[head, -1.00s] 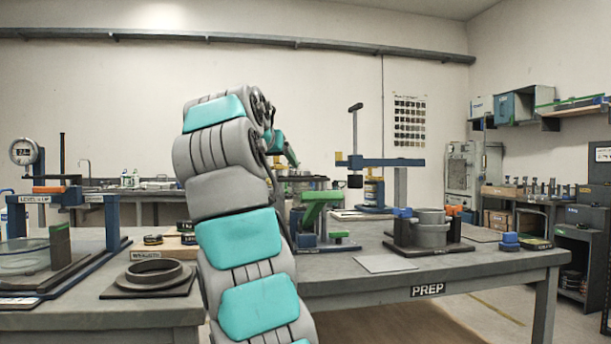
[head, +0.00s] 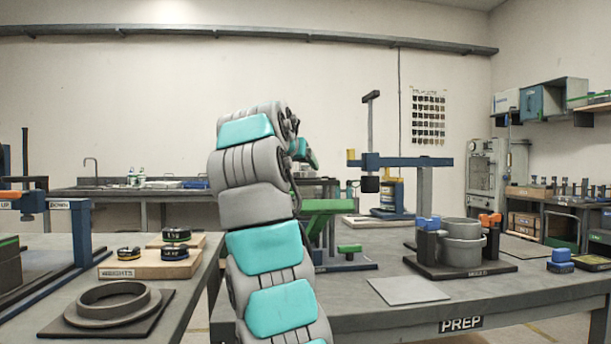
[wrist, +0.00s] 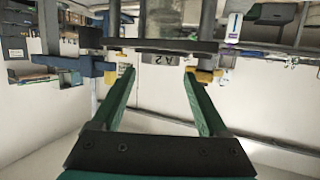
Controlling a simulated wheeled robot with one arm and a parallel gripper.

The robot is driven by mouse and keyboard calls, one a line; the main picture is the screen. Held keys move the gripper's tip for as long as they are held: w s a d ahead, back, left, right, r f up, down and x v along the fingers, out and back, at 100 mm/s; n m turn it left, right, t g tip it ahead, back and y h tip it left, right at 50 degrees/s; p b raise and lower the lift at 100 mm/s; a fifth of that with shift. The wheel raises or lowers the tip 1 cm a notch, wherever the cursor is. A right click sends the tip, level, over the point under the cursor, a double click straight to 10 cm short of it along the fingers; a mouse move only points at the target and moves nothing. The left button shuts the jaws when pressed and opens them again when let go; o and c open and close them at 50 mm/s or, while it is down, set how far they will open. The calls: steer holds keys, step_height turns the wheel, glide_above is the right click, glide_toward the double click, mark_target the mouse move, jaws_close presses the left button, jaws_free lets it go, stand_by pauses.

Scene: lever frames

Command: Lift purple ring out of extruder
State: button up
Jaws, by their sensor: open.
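No purple ring shows in either view, and I cannot pick out an extruder for sure. My gripper (wrist: 158,74) is open in the wrist view, with two green fingers spread apart and nothing seen between them. A dark bar and a grey block with a marking (wrist: 158,59) lie beyond the fingertips; whether they touch cannot be told. In the head view my arm hides the gripper and part of the table behind it. A green-topped stand (head: 325,215) shows partly behind my arm.
A grey pot in a fixture (head: 463,245) sits at right, beside a light plate (head: 408,291). At left are a dark grey ring (head: 85,313) on a mat and weights on a wooden block (head: 150,264).

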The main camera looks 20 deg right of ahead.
mark_target(305, 175)
steer(key=x, duration=0.4)
steer(key=shift+f+p, duration=0.1)
steer(key=shift+p, duration=0.25)
steer(key=c, duration=1.1)
steer(key=shift+w+r, duration=0.1)
steer(key=shift+r, duration=0.15)
